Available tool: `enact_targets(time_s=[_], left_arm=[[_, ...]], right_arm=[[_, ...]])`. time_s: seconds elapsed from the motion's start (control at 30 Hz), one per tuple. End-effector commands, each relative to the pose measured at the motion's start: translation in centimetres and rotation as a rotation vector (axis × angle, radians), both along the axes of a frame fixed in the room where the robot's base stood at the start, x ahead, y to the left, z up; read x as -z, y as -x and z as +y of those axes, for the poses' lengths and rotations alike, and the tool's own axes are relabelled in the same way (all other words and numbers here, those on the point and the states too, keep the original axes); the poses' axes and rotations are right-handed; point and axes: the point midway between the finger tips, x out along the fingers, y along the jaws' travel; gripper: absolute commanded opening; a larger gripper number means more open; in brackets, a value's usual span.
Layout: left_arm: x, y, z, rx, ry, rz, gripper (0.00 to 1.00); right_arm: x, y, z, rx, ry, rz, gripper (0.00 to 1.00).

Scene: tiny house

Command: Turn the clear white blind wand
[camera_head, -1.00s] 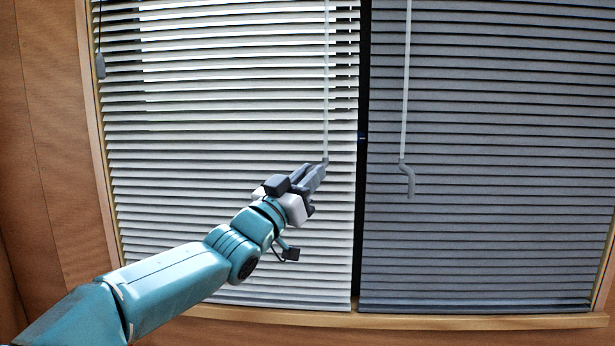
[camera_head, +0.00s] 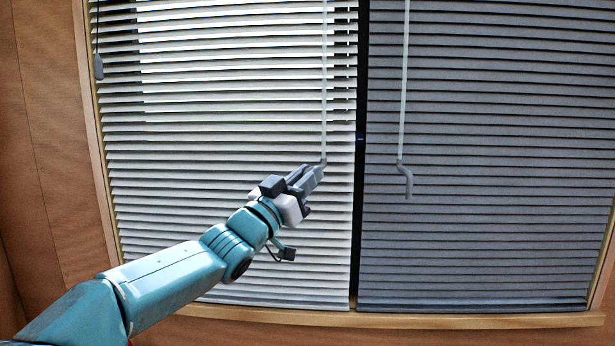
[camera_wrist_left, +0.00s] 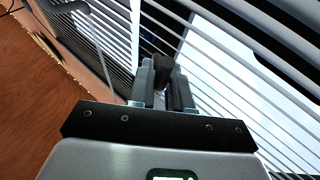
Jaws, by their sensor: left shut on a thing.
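The clear white wand (camera_head: 324,90) hangs in front of the right part of the white left blind (camera_head: 220,190). Its lower end bends at my left gripper (camera_head: 314,172). My left gripper is shut on the wand's handle, which is mostly hidden by the fingers in the head view. In the left wrist view a dark end of the handle (camera_wrist_left: 163,66) shows between the two fingertips of the gripper (camera_wrist_left: 163,80). The left blind's slats are partly open, with bright light through the upper part. My right gripper is not in view.
A grey, closed-looking blind (camera_head: 490,180) hangs on the right with its own wand (camera_head: 403,90) and bent grey handle (camera_head: 408,182). A cord with a grey tassel (camera_head: 98,66) hangs at the far left. A wooden sill (camera_head: 450,321) runs below.

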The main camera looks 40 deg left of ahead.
Motion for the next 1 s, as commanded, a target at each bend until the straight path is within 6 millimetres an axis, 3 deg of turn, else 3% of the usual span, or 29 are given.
enact_targets(time_s=[0.57,1.0], left_arm=[[-0.7,0.1,0.8,0.059,0.005,-0.01,0.0],[-0.6,-0.3,1.8,0.245,0.005,-0.006,0.0]], right_arm=[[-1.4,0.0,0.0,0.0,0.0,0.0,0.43],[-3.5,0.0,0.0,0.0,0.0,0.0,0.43]])
